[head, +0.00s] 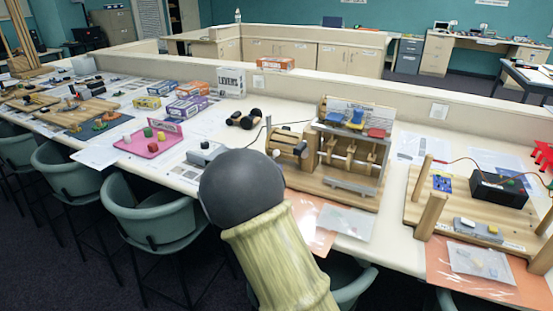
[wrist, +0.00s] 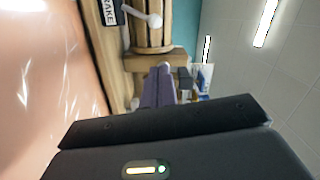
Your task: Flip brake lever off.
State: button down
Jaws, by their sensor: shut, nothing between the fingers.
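The brake lever (wrist: 150,18) is a small pale rod with a round white knob, in front of a wooden cylinder at the top of the wrist view. A black label (wrist: 110,12) beside it reads "RAKE", its first letter cut off. My gripper (wrist: 160,72) is shut and empty; its fingers point toward the wooden frame below the cylinder, apart from the lever in the picture. In the head view the wooden machine (head: 330,187) stands on the table with the cylinder (head: 287,147) at its left end; my arm hides my gripper there.
A grey box (head: 206,151) sits left of the machine. A bagged kit (head: 347,221) lies on its front right. Another wooden board with a black box (head: 497,188) stands at right. A low partition (head: 400,108) runs behind. Chairs (head: 152,210) line the front edge.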

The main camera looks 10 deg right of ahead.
jog(key=w+d+p, duration=0.1)
jog(key=w, duration=0.6)
jog(key=shift+w+f, duration=0.4)
jog(key=shift+d+p, duration=0.2)
jog(key=shift+p, duration=0.1)
jog(key=shift+a+r+n, duration=0.1)
jog(key=shift+a+n, duration=0.1)
jog(key=shift+n, duration=0.1)
